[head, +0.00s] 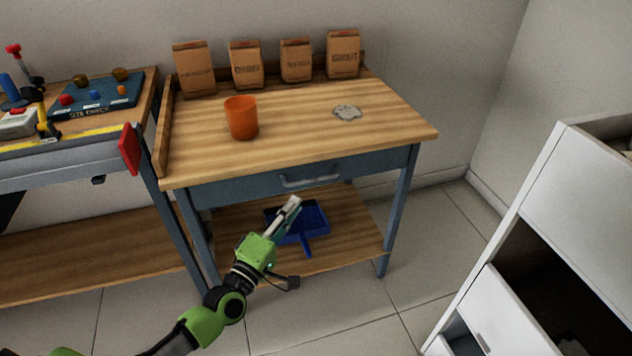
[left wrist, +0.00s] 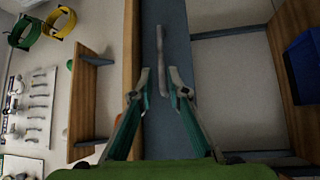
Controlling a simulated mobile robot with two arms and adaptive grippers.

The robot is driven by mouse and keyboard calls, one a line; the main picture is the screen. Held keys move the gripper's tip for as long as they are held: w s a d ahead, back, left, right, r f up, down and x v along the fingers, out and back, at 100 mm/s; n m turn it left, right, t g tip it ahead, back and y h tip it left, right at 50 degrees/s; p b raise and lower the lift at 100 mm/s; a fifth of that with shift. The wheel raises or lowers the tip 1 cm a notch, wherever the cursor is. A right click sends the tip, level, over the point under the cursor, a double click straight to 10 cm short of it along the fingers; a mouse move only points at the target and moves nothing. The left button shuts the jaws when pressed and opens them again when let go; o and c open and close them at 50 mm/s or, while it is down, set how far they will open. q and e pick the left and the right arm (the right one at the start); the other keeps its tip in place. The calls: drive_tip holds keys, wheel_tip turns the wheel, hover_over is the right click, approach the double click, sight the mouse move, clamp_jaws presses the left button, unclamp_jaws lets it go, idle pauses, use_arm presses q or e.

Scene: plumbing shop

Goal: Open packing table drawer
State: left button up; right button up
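The packing table (head: 300,135) has a blue-grey drawer (head: 235,190) under its wooden top. The drawer front looks flush with the table frame. Its grey bar handle (head: 310,181) is on the front. My left gripper (head: 294,203) is just below and in front of the handle in the head view. In the left wrist view my left gripper (left wrist: 159,82) is open, its two fingertips apart. The handle (left wrist: 160,60) lies ahead, its near end in line with the gap between the fingertips. I cannot tell whether they touch. My right gripper is not in view.
An orange cup (head: 241,118), a grey lump (head: 347,112) and several brown bags (head: 343,54) are on the tabletop. A blue dustpan (head: 312,217) lies on the lower shelf. A workbench (head: 60,165) stands left, a white cabinet (head: 570,190) right. Floor between is clear.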

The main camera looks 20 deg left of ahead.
sight(313, 180)
use_arm(q)
drive_tip(key=x, duration=1)
drive_tip(key=shift+w+d+f+b, duration=0.15)
drive_tip(key=shift+w+b, duration=0.1)
drive_tip(key=shift+b, duration=0.15)
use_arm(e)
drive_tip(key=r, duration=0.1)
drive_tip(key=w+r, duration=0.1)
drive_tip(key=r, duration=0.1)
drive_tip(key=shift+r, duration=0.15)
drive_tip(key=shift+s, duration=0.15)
use_arm(q)
clamp_jaws()
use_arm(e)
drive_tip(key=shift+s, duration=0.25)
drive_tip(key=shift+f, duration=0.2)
